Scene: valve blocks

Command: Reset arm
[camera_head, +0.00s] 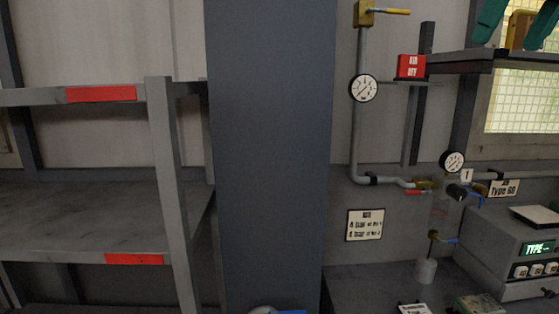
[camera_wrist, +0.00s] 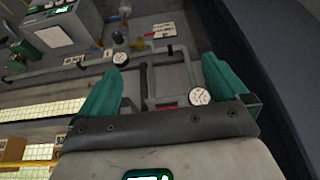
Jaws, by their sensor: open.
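My gripper (camera_wrist: 163,62) shows in the wrist view as two teal fingers spread well apart, with nothing held between them. Its teal fingers also show at the top right edge of the head view, where my gripper (camera_head: 507,38) is high up near the wall shelf (camera_head: 490,57). The rest of my arm is out of the head view. The wrist view looks past the fingers at the wall pipes and a round gauge (camera_wrist: 200,96), and appears turned over relative to the head view.
A blue-grey column (camera_head: 270,150) stands mid-view. Grey shelves (camera_head: 90,215) with red labels are at left. At right are wall gauges (camera_head: 363,88), a red sign (camera_head: 411,66), valves with coloured handles and a box with a lit display (camera_head: 537,249). A yellow object (camera_head: 518,30) is by the fingers.

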